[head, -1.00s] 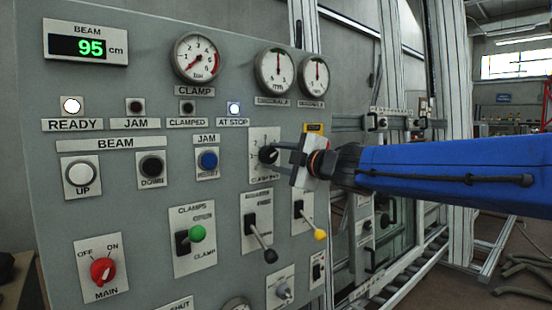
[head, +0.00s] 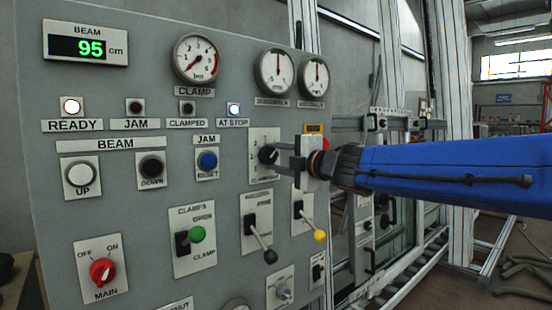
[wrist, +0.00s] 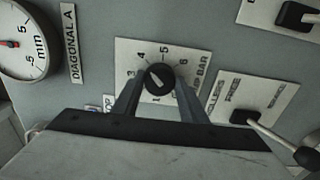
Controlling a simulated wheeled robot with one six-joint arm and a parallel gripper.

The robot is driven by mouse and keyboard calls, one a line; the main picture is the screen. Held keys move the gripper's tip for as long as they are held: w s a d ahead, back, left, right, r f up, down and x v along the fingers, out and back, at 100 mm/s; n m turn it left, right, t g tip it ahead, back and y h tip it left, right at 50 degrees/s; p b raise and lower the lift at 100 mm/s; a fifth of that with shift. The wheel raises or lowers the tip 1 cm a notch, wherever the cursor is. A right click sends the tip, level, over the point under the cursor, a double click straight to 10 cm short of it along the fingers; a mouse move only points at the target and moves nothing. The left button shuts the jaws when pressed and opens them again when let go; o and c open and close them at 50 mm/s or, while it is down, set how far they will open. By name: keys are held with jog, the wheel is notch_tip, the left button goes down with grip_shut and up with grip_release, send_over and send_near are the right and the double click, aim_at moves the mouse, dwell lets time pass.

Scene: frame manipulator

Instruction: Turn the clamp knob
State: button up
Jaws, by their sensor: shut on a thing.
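The clamp knob (head: 267,154) is a small black rotary knob on a white plate on the grey control panel (head: 140,215). My gripper (head: 275,157) comes in from the right and is shut on the knob. In the wrist view one finger of my gripper (wrist: 159,88) is on each side of the knob. The plate's lower lettering is partly hidden by the fingers.
A lever with a black ball (head: 262,243) and one with a yellow ball (head: 312,222) stick out below the knob. The clamp gauge (head: 197,57) reads near its low end. The AT STOP lamp (head: 233,108) and READY lamp (head: 71,106) are lit.

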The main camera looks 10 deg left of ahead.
jog(key=shift+f, duration=0.1)
jog(key=o, duration=1.1)
jog(key=v, duration=1.7)
jog(key=shift+s+d, duration=0.2)
